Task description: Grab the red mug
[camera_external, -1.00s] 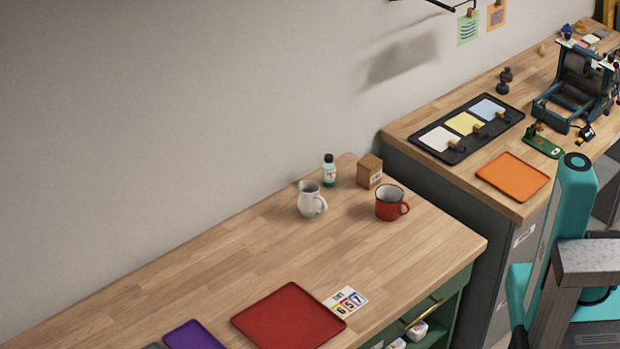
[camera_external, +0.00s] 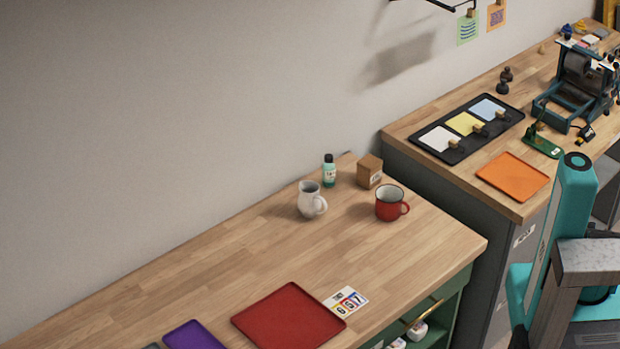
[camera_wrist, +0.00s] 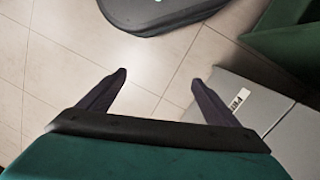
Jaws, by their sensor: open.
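The red mug (camera_external: 389,206) stands upright near the right end of the lower wooden worktop, its handle to the right. In the external view my arm is at the right edge, well apart from the mug, and my gripper does not show there. In the wrist view my gripper (camera_wrist: 158,82) is open, with two dark fingers spread and nothing between them. It points at the tiled floor, and the mug is not in that view.
A white pitcher (camera_external: 309,203), a small green bottle (camera_external: 329,172) and a brown box (camera_external: 369,171) stand near the mug. A red tray (camera_external: 289,318) and a number card (camera_external: 347,301) lie in front. The higher worktop on the right holds an orange tray (camera_external: 512,176).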

